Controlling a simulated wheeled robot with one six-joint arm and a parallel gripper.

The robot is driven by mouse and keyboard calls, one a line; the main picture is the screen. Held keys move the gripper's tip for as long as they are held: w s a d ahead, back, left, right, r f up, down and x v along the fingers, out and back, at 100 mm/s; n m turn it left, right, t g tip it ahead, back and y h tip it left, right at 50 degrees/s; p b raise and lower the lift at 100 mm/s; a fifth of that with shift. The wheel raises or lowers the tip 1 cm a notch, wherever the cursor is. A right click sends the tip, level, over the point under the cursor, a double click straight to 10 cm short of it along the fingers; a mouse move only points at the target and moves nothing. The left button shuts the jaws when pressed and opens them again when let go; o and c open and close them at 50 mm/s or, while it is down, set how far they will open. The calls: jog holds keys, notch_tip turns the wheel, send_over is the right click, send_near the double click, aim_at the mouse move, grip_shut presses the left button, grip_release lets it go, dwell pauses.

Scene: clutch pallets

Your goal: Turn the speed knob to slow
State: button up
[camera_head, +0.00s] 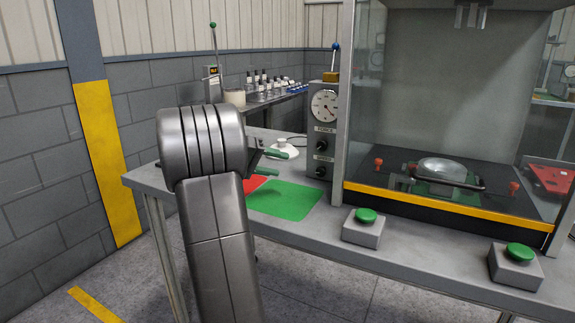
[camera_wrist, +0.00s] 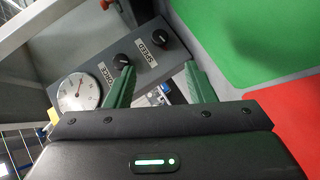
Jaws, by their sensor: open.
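The grey control box (camera_head: 323,118) stands on the bench left of the glass-fronted press. Its lower black knob, by the SPEED label, is the speed knob (camera_head: 320,172); it also shows in the wrist view (camera_wrist: 159,38). The upper black knob, by the FORCE label, is the force knob (camera_head: 321,144), also in the wrist view (camera_wrist: 120,60). The speed knob's setting is too small to read. My gripper (camera_head: 270,165) is left of the box, its green fingers apart and empty. In the wrist view my gripper (camera_wrist: 159,68) points toward the box, apart from both knobs.
A round gauge (camera_head: 324,105) sits above the knobs. A green mat (camera_head: 287,201) and a red mat (camera_head: 254,183) lie on the bench (camera_head: 320,228). Green push-buttons (camera_head: 366,215) (camera_head: 520,251) stand along the front edge. A white round object (camera_head: 283,147) is behind my gripper.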

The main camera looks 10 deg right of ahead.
aim_at(320, 172)
jog(key=shift+a+r, duration=0.1)
jog(key=shift+a, duration=0.1)
jog(key=s+d+r+m+t+y+p, duration=0.4)
jog(key=s+d+r+m+y+p, duration=0.15)
jog(key=d+y+p, duration=0.2)
jog(key=shift+y, duration=0.55)
jog(key=x, duration=0.4)
jog(key=b+x, duration=0.1)
jog(key=x, duration=0.4)
jog(key=b+x, duration=0.1)
jog(key=x, duration=0.4)
jog(key=shift+s+d+r, duration=0.15)
jog(key=shift+d, duration=0.2)
jog(key=c, duration=0.9)
